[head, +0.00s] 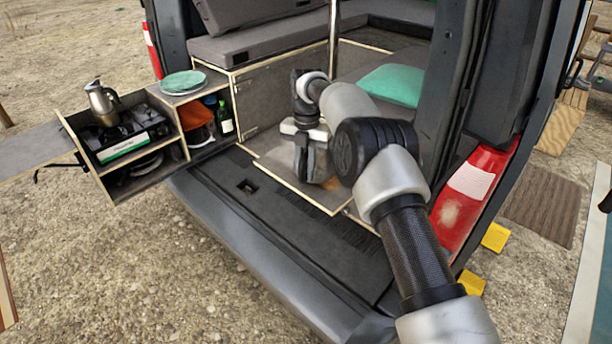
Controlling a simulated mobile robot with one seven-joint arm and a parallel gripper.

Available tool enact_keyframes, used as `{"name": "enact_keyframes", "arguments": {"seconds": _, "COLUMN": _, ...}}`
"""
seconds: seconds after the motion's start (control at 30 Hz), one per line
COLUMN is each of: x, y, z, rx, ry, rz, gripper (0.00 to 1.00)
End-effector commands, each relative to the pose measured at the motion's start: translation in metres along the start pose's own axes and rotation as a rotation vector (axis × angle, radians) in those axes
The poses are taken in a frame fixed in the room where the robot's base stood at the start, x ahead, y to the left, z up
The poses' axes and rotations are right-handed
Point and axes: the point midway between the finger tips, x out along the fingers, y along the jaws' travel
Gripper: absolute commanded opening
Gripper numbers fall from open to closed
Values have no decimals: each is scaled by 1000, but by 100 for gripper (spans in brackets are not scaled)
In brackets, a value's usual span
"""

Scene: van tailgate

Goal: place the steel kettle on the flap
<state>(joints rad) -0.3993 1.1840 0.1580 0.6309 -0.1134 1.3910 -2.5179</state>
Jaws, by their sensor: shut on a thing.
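A steel kettle (101,103) with a spout and a dark handle stands upright on the stove at the left, well apart from my gripper. The flap (38,151) is a flat grey board at the far left, beside the stove box, and its top is bare. My gripper (308,172) points down over the van's rear floor, right of the kitchen box. It is shut on a grey-brown, shiny thing (320,165). The fingers and my arm partly hide this thing, and I cannot tell what it is.
The stove (128,132) sits in a pull-out box. A teal plate stack (183,81) tops the shelf beside it, with a green bottle (225,118) and an orange item (196,117) below. A teal cushion (392,85) lies inside. The van's right pillar stands close to my arm.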

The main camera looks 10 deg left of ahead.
Motion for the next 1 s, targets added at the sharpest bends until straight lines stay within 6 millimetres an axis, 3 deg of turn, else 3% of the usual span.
{"name": "enact_keyframes", "arguments": {"seconds": 0.17, "x": 22, "y": 0, "z": 2, "rx": 0, "ry": -1, "rz": 0, "gripper": 0}}
{"name": "enact_keyframes", "arguments": {"seconds": 0.53, "x": 27, "y": 0, "z": 2, "rx": 1, "ry": -1, "rz": 0, "gripper": 0}}
{"name": "enact_keyframes", "arguments": {"seconds": 0.57, "x": 27, "y": 0, "z": 2, "rx": 1, "ry": 0, "rz": 0, "gripper": 20}}
{"name": "enact_keyframes", "arguments": {"seconds": 0.63, "x": 27, "y": 0, "z": 2, "rx": 1, "ry": 0, "rz": -1, "gripper": 32}}
{"name": "enact_keyframes", "arguments": {"seconds": 1.0, "x": 22, "y": 0, "z": 2, "rx": 1, "ry": -1, "rz": 0, "gripper": 34}}
